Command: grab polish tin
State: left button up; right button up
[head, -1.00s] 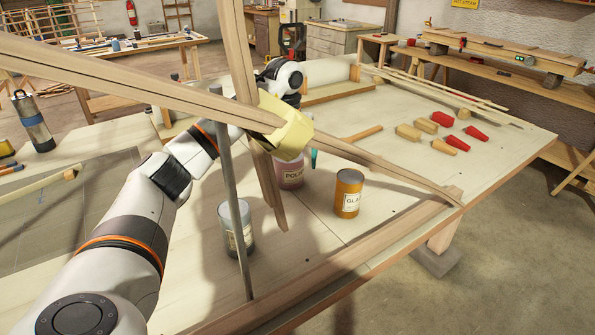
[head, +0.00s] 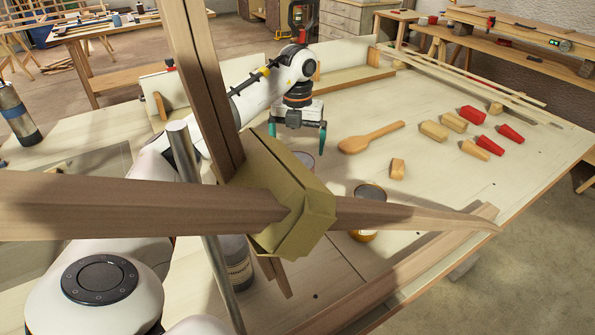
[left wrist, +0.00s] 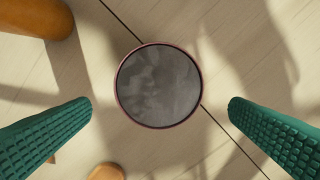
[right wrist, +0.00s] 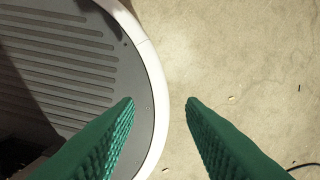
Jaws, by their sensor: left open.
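The polish tin (head: 304,161) is mostly hidden in the head view behind the yellowish block and laths; only part of its rim shows. In the left wrist view the tin (left wrist: 158,86) is seen from above, with a dark round top and pinkish rim. My left gripper (head: 297,134) is open above it, pointing down. Its two green fingers (left wrist: 160,108) show on either side of the tin, apart from it. My right gripper (right wrist: 160,101) is open and empty over the floor beside my base, out of the head view.
Crossed laths with a yellowish block (head: 285,195) stand close in front, blocking much of the table. An orange tin (head: 370,193) and a grey tin (head: 236,262) are partly hidden behind them. A metal rod (head: 215,262) stands at left.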

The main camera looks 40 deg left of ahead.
aim_at(297, 161)
pick_arm(q)
jog(key=f, duration=0.3)
jog(key=shift+s+d, duration=0.25)
jog(key=shift+s, duration=0.1)
jog(key=shift+w+f+p, duration=0.1)
jog(key=shift+f+p, duration=0.2)
jog(key=shift+f, duration=0.05)
notch_tip(297, 161, down, 4)
jog(key=shift+f+p, duration=0.15)
jog(key=shift+p, duration=0.5)
jog(key=shift+f, duration=0.4)
pick_arm(e)
jog(key=shift+s+d+r, duration=0.1)
jog(key=shift+s+r, duration=0.1)
jog(key=shift+r, duration=0.3)
jog(key=shift+s+r, duration=0.2)
jog(key=shift+r, duration=0.3)
pick_arm(q)
jog(key=shift+c, duration=0.3)
jog(key=c, duration=1.2)
jog(key=shift+r, duration=0.1)
pick_arm(e)
jog(key=shift+d, duration=0.45)
